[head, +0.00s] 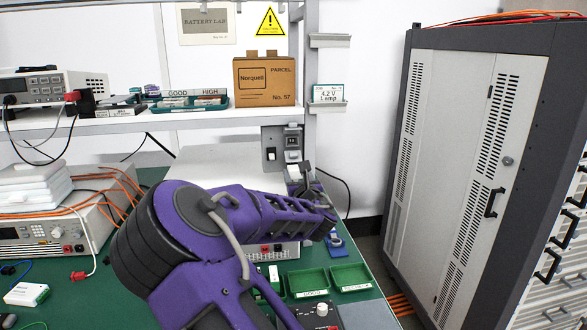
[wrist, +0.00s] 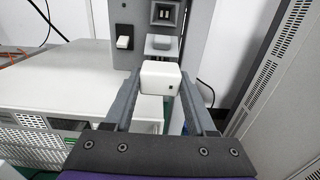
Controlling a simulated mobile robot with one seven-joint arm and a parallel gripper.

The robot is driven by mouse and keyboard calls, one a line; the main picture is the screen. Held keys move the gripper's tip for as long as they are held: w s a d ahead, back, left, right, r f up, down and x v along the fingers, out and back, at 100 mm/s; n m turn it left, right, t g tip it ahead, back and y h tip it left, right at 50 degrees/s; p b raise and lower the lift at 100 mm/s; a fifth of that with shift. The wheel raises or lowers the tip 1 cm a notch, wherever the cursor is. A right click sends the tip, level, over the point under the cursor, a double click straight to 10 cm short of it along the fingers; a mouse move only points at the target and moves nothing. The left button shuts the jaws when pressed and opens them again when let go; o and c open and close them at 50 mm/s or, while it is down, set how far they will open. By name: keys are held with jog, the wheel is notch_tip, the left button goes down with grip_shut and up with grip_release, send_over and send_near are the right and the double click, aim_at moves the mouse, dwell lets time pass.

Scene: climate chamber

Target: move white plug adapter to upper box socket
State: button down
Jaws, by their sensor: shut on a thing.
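The white plug adapter (wrist: 160,77) is a small white block with a dark spot on its face. My gripper (wrist: 158,84) is shut on it, one finger on each side. In the head view my gripper (head: 303,180) is just below the grey wall box. The upper box socket (wrist: 164,13) is a dark square opening above the adapter in the wrist view; it also shows in the head view (head: 292,141). A pale lower fitting (wrist: 160,45) sits between the upper socket and the adapter. I cannot tell whether the adapter touches the box.
A white rocker switch (wrist: 123,42) is on the box's left. A shelf (head: 180,122) with a cardboard parcel (head: 264,82) is above left. A tall grey cabinet (head: 455,150) stands at right. Green trays (head: 308,283) lie on the bench below my arm.

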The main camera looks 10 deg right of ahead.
jog(key=shift+s, duration=0.1)
jog(key=shift+s, duration=1.9)
notch_tip(320, 180, up, 11)
jog(key=p, duration=0.8)
notch_tip(320, 180, down, 5)
jog(key=s+b, duration=0.1)
jog(key=b, duration=0.3)
jog(key=shift+w+r+b, duration=0.2)
jog(key=shift+w+b, duration=0.1)
jog(key=shift+w, duration=1.2)
jog(key=shift+w+r+b, duration=0.2)
jog(key=shift+w+b, duration=0.05)
jog(key=shift+w, duration=1.2)
jog(key=shift+w+b, duration=0.1)
jog(key=shift+b, duration=0.2)
jog(key=shift+w, duration=0.45)
